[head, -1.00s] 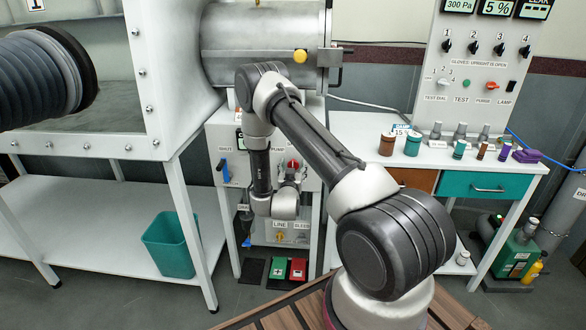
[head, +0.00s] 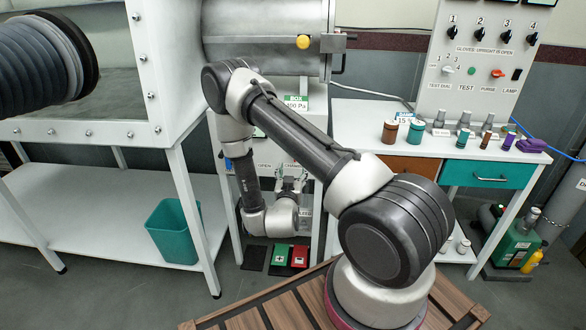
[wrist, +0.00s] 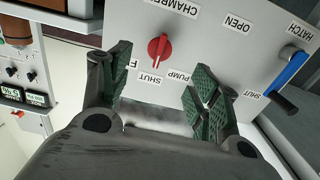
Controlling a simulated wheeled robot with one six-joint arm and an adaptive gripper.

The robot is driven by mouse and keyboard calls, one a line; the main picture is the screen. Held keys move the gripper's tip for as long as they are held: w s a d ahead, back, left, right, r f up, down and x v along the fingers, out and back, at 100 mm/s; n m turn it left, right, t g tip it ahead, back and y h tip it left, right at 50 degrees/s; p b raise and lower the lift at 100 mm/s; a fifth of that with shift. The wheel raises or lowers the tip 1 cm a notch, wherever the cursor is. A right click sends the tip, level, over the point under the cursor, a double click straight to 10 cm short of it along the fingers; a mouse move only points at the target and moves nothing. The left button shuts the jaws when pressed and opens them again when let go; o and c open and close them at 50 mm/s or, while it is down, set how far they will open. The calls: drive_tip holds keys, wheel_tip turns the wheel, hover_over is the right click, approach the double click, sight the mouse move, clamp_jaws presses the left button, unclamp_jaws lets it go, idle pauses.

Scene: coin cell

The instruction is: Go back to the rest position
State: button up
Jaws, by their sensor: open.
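My gripper (wrist: 158,95) is open and empty in the wrist view, its two green-padded fingers spread apart. It faces a white control panel (wrist: 190,60) with a red knob (wrist: 157,50) that shows between the fingers. A blue-handled hatch lever (wrist: 288,72) is to the right of the fingers. In the head view my arm bends down in front of the panel below the steel cylinder, and my gripper is small and partly hidden there (head: 291,187). I cannot tell how far the fingertips are from the panel.
A glove box with a grey ribbed sleeve (head: 40,65) stands at the left, above a shelf with a teal bin (head: 172,232). A steel cylinder (head: 265,38) is behind my arm. A white bench (head: 360,118) with several small bottles and a teal drawer (head: 488,175) is at the right.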

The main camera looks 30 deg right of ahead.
drive_tip(key=shift+f, duration=0.1)
idle(0.4)
drive_tip(key=s+a+f+n+g+y, duration=0.1)
drive_tip(key=s+a+f+g+y, duration=0.15)
drive_tip(key=f, duration=0.25)
drive_tip(key=s+a+f+g+y, duration=0.1)
drive_tip(key=s+f+g+y, duration=0.15)
drive_tip(key=f, duration=0.25)
drive_tip(key=s+a+f+n+g+y, duration=0.1)
drive_tip(key=f+g, duration=0.3)
drive_tip(key=f, duration=0.1)
drive_tip(key=s+a+r+n+g+y, duration=0.1)
drive_tip(key=s+a+r+g+y, duration=0.2)
drive_tip(key=s+a+r, duration=0.15)
drive_tip(key=s+d+r+n, duration=0.1)
drive_tip(key=s+r, duration=0.5)
drive_tip(key=r, duration=0.8)
drive_tip(key=s+d+r+n, duration=0.1)
drive_tip(key=s+r, duration=0.6)
drive_tip(key=r, duration=0.7)
drive_tip(key=s+d+r+n+t+y, duration=0.1)
drive_tip(key=s+d+r, duration=0.2)
drive_tip(key=s+r, duration=0.4)
wheel_tip(320, 180, up, 8)
drive_tip(key=shift+d+n, duration=0.3)
drive_tip(key=shift+n, duration=0.1)
